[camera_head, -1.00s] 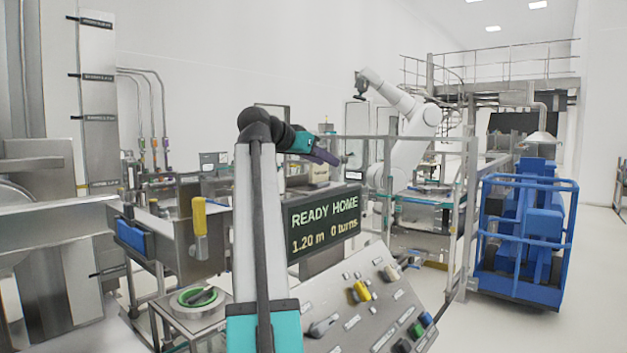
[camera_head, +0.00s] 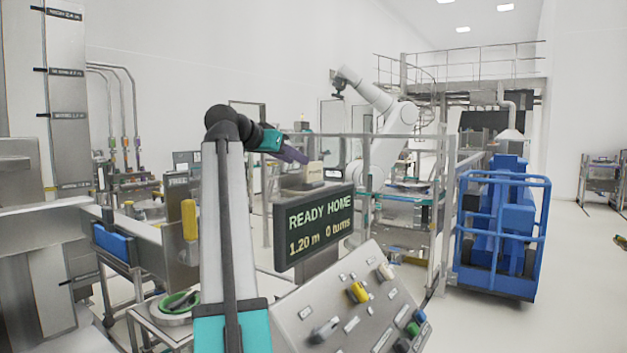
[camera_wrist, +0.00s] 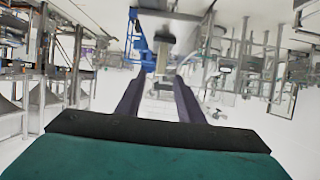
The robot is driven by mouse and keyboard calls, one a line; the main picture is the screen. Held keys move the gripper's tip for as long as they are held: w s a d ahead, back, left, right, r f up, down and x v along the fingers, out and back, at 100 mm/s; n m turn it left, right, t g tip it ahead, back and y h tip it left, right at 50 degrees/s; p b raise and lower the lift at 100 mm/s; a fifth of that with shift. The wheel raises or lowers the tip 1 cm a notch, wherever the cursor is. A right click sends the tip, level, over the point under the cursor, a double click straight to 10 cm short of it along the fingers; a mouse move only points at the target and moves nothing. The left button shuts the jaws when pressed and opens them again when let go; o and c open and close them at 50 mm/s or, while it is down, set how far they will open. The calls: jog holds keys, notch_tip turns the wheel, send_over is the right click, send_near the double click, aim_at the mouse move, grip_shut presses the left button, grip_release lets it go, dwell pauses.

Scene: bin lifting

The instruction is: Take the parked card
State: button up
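No card can be made out for certain in either view. A small beige block with a dark label (camera_head: 315,172) stands on a grey stand behind the display, just right of my gripper's tips in the head view; its label is too small to read surely. My gripper (camera_head: 303,160) is raised, its dark purple fingers pointing right and slightly down. In the wrist view my gripper (camera_wrist: 158,82) has its two fingers apart with nothing seen held between them. Whether the gripper is near the block in depth cannot be told.
A display reading "READY HOME, 1.20 m 0 turns" (camera_head: 314,226) stands above a sloped control panel (camera_head: 355,305) with knobs and buttons. A railing (camera_head: 446,200), a white robot arm (camera_head: 400,120) and a blue caged cart (camera_head: 505,230) are right.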

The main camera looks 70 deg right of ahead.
aim_at(310, 165)
jog(key=p+x, duration=0.1)
jog(key=x, duration=0.6)
jog(key=shift+s+d+p, duration=0.2)
jog(key=shift+d+p, duration=0.05)
jog(key=shift+p, duration=0.1)
jog(key=shift+s+d+f, duration=0.1)
jog(key=shift+d+f, duration=0.25)
jog(key=shift+d, duration=0.1)
jog(key=shift+d, duration=0.1)
jog(key=shift+p+x, duration=1.1)
jog(key=shift+x, duration=1.45)
grip_shut()
